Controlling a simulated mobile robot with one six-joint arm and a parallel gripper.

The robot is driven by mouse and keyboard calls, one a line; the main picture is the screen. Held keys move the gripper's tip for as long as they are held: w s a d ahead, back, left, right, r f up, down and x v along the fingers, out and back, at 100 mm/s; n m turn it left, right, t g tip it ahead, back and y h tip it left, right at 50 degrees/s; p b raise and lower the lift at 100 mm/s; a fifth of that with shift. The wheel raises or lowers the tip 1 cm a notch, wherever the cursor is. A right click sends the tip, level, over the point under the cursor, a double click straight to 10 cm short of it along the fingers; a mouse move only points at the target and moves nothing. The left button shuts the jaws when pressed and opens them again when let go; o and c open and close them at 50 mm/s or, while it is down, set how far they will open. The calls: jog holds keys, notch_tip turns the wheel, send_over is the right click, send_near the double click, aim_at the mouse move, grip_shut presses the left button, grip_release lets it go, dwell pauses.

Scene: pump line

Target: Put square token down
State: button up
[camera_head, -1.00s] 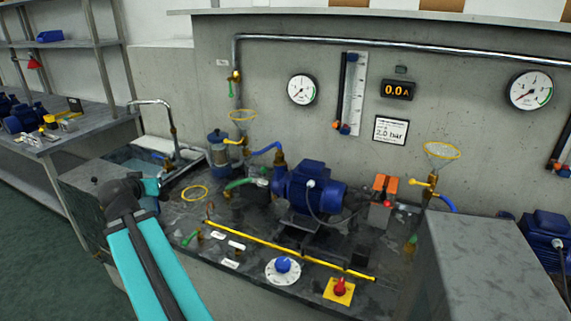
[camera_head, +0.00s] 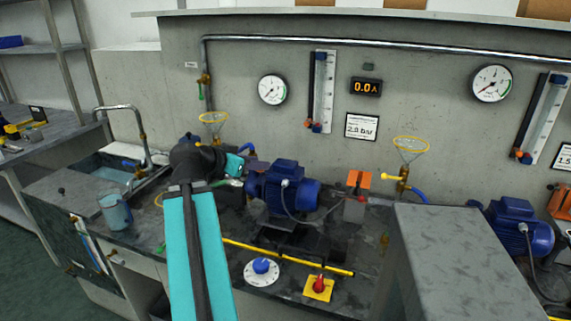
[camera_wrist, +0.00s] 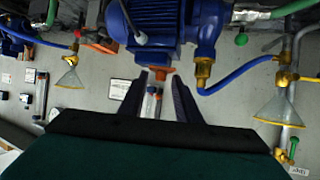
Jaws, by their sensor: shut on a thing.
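My gripper (camera_wrist: 160,77) shows in the wrist view with its two dark fingers below the blue pump motor (camera_wrist: 160,20). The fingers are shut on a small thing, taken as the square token. A small orange-brown piece shows at the fingertips, but I cannot tell whether it is the token or part of the pump. In the head view, my arm reaches over the bench toward the left end of the motor (camera_head: 283,182). My fingertips and the token cannot be made out there.
A blue-tinted beaker (camera_head: 116,211) stands near the sink (camera_head: 105,172) at left. A blue dial (camera_head: 262,267), a red switch (camera_head: 318,287) and a yellow rod (camera_head: 290,257) occupy the front. A grey block (camera_head: 460,245) rises at right. Yellow-rimmed funnels (camera_head: 410,147) stand behind.

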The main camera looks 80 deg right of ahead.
jog(key=s+a+r+m+g+y, duration=0.1)
jog(key=s+m+g+y, duration=0.1)
jog(key=s, duration=0.6)
jog(key=s+a+r+m+g+y, duration=0.1)
jog(key=s+a+r+m+g, duration=0.1)
jog(key=s, duration=0.7)
jog(key=shift+r+m+y, duration=0.25)
jog(key=shift+m+y, duration=0.15)
jog(key=shift+m, duration=0.1)
jog(key=shift+w+d+r+p, duration=0.15)
jog(key=shift+w+p, duration=0.05)
jog(key=shift+p, duration=0.85)
jog(key=shift+d+p, duration=0.1)
jog(key=shift+p, duration=0.2)
jog(key=shift+w+d+p, duration=0.25)
jog(key=shift+w+p, duration=0.05)
jog(key=shift+p, duration=0.75)
jog(key=p, duration=0.4)
jog(key=shift+w+d, duration=0.4)
jog(key=p, duration=0.8)
send_over(281, 164)
jog(key=shift+d+f, duration=0.1)
jog(key=shift+f, duration=0.8)
